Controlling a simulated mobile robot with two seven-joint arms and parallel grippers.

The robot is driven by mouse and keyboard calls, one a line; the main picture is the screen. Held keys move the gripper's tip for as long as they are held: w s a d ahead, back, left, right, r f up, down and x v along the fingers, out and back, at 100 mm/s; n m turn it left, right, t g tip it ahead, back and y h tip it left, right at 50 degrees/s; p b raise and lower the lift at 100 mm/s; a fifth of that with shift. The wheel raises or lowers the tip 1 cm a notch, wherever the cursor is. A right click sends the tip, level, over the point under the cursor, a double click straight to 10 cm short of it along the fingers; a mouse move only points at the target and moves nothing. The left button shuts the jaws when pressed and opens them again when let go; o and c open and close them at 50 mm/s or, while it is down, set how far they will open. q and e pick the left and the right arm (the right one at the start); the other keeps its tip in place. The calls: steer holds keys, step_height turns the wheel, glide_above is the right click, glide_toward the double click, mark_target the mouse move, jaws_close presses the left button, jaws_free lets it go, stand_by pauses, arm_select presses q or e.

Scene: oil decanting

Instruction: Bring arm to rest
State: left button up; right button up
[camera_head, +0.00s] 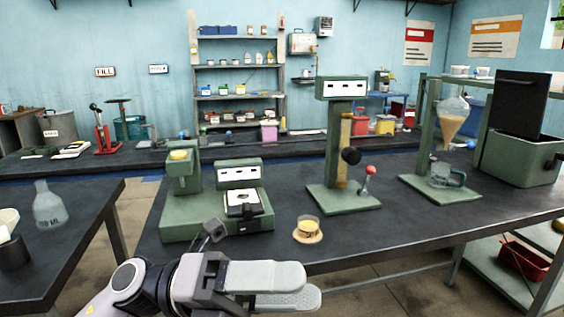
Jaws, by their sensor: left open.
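My left gripper (303,286) is in front of the near edge of the dark workbench (300,255), at the bottom middle. Its two pale fingers point right, and nothing shows between them. The gap between the fingers looks small from this angle. My left arm (130,285) comes in from the lower left. A small glass of yellow liquid (308,229) stands on the bench, beyond and above the fingers in the picture, apart from them. My right gripper is not in view.
Green machines stand on the bench: a double-headed one (240,175), a tall press with a red-knobbed lever (341,90), and a stand (432,190) holding a flask of tan liquid (452,122). A green box (515,158) stands right. A side table (70,250) bears a glass flask (48,205).

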arm_select(q)
steer(key=w+a+f+n+t+y+p, duration=0.1)
steer(key=w+a+f+n+t+y, duration=0.3)
steer(key=n+t, duration=0.5)
steer(key=w+a+f+n+t+y+p, duration=0.1)
steer(key=w+a+f+n+t+y, duration=0.15)
steer(key=f+n+t, duration=0.65)
steer(key=w+a+f+n+t+y, duration=0.15)
steer(key=a+n+t, duration=0.35)
steer(key=n, duration=0.8)
steer(key=s+a+f+n+g+y, duration=0.2)
steer(key=s+a+f+n+y, duration=0.1)
steer(key=f, duration=0.5)
steer(key=s+a+f+n+g+y+p, duration=0.1)
steer(key=s+a+f+n+g+y, duration=0.2)
steer(key=s+f, duration=0.3)
steer(key=s+a+f+n+g+y+p, duration=0.1)
steer(key=s+a+f+n+g+y, duration=0.2)
steer(key=f, duration=0.6)
steer(key=shift+s+f+n+y, duration=0.45)
steer(key=shift+s+n, duration=0.55)
steer(key=shift+s, duration=0.25)
steer(key=shift+r, duration=0.1)
